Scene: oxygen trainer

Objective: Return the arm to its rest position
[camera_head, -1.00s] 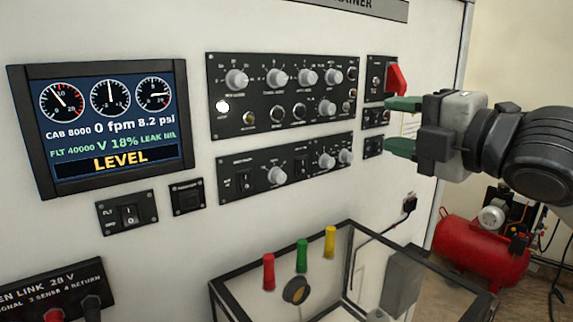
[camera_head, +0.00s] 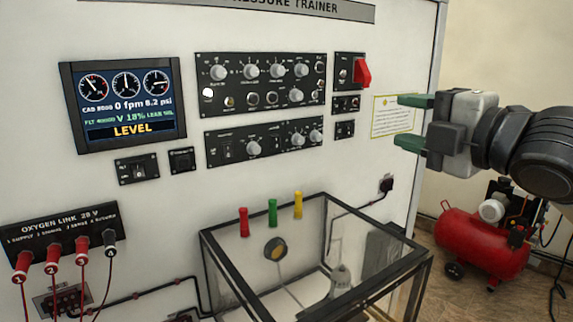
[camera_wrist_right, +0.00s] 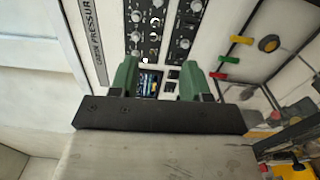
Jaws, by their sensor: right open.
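My right gripper (camera_head: 400,122) is open and empty at the right of the head view, with its green fingers pointing left toward the white trainer panel. It stands apart from the red switch cover (camera_head: 362,73) and the yellow-edged notice (camera_head: 392,116). In the right wrist view the two green fingers (camera_wrist_right: 158,80) are spread, with nothing between them. The panel's controls and screen show beyond the fingers. The screen (camera_head: 128,104) reads LEVEL in the head view. My left gripper is not in view.
A clear box with a black frame (camera_head: 318,262) stands out below the panel. Red, green and yellow knobs (camera_head: 272,212) show behind it. Several plugs with cables (camera_head: 52,256) sit at lower left. A red compressor (camera_head: 482,242) stands on the floor at right.

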